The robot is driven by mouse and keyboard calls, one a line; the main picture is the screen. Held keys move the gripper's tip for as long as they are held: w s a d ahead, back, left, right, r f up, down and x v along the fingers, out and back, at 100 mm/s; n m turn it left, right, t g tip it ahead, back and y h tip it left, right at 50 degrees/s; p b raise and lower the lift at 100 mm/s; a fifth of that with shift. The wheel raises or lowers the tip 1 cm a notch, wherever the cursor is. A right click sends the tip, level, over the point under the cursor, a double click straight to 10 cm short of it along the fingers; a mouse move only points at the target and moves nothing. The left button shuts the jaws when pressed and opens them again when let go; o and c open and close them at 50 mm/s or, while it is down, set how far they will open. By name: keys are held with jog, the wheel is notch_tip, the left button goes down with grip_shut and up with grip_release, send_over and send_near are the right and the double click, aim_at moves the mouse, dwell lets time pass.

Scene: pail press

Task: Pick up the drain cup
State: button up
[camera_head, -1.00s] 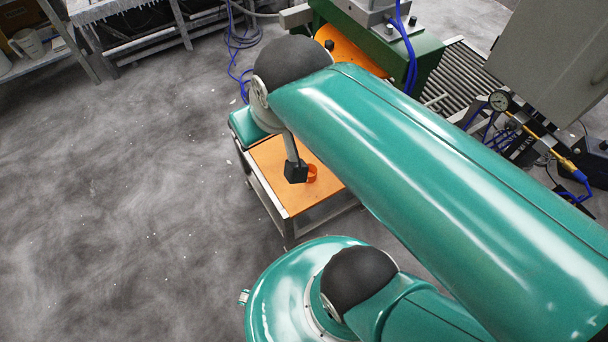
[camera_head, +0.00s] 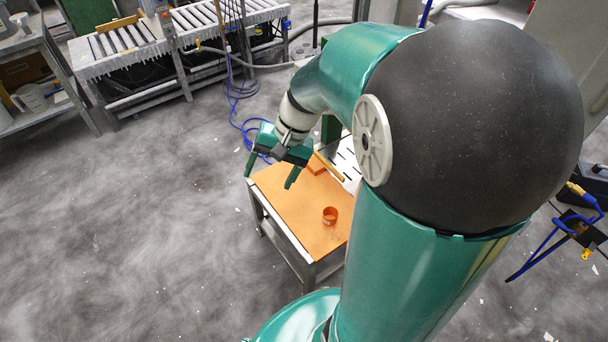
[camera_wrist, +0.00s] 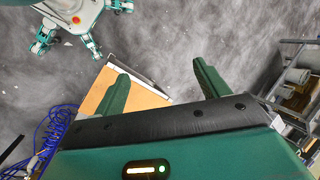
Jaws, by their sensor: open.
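The drain cup (camera_head: 330,215) is a small orange cup standing upright on the orange top of a low table (camera_head: 300,205) in the head view. My gripper (camera_head: 269,176) is above the table's far left edge, up and to the left of the cup, apart from it. Its two green fingers are spread wide with nothing between them. In the wrist view my gripper (camera_wrist: 160,88) shows both fingers apart, with the orange tabletop (camera_wrist: 148,100) partly behind the left finger. The cup does not show in the wrist view.
An orange block with a yellowish bar (camera_head: 318,166) lies at the table's far side. A roller conveyor (camera_head: 170,35) stands at the back left, with blue hoses (camera_head: 240,90) on the floor near it. A shelf (camera_head: 45,75) stands at the far left. The floor at left is clear.

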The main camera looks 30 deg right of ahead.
jog(key=w+d+f+m+t+y, duration=0.25)
jog(key=d+f+m, duration=0.35)
jog(key=d+f, duration=0.4)
jog(key=w+d+f+m+t+y, duration=0.2)
jog(key=d+f+m+t+y, duration=0.35)
jog(key=f, duration=0.75)
jog(key=s+d+f+m+t+h, duration=0.35)
jog(key=f+m, duration=0.25)
jog(key=f, duration=0.2)
jog(key=s+d+f+m+t+h, duration=0.3)
jog(key=s+d+f+m+h, duration=0.15)
jog(key=f, duration=0.45)
jog(key=s+d+f+m+t+h, duration=0.3)
jog(key=f+m+h, duration=0.2)
jog(key=f+m, duration=0.25)
jog(key=n, duration=0.1)
send_near(331, 213)
jog(key=shift+g+y, duration=0.25)
jog(key=shift+y, duration=0.15)
jog(key=w+r, duration=0.1)
jog(key=w+a+r, duration=0.1)
jog(key=r, duration=0.1)
jog(key=w+r, duration=0.1)
jog(key=shift+w+a+r, duration=0.15)
jog(key=shift+a, duration=0.1)
jog(key=w, duration=0.5)
jog(key=shift+w+a, duration=0.1)
jog(key=shift+a, duration=0.05)
jog(key=shift+c, duration=0.4)
jog(key=c, duration=1)
